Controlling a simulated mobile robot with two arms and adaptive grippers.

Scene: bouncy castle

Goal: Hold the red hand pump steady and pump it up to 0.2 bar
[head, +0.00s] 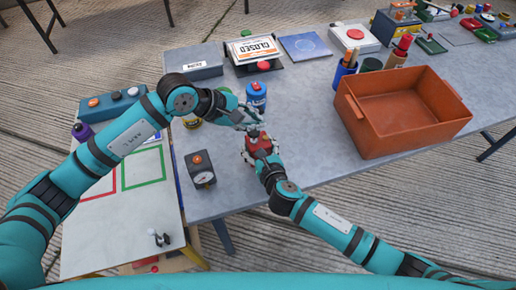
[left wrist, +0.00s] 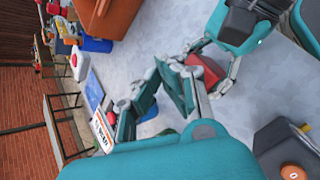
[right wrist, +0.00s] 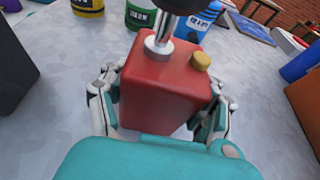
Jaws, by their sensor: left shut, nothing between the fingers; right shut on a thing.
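The red hand pump (head: 262,147) stands on the grey table. In the right wrist view its red body (right wrist: 165,85) is boxy, with a metal rod, a dark piece on top cut by the frame edge, and a brass cap. My right gripper (head: 259,158) is shut on the body, one finger at each side (right wrist: 160,118). My left gripper (head: 254,126) is shut and empty, just above the pump's top. In the left wrist view its fingertips (left wrist: 172,66) are beside the red body (left wrist: 208,72). A dark box with a gauge (head: 201,170) stands left of the pump.
A blue can (head: 256,94) and other cans stand close behind the pump. An orange-red crate (head: 450,112) is to the right. A board with coloured outlines (head: 105,225) lies left. The table between pump and crate is clear.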

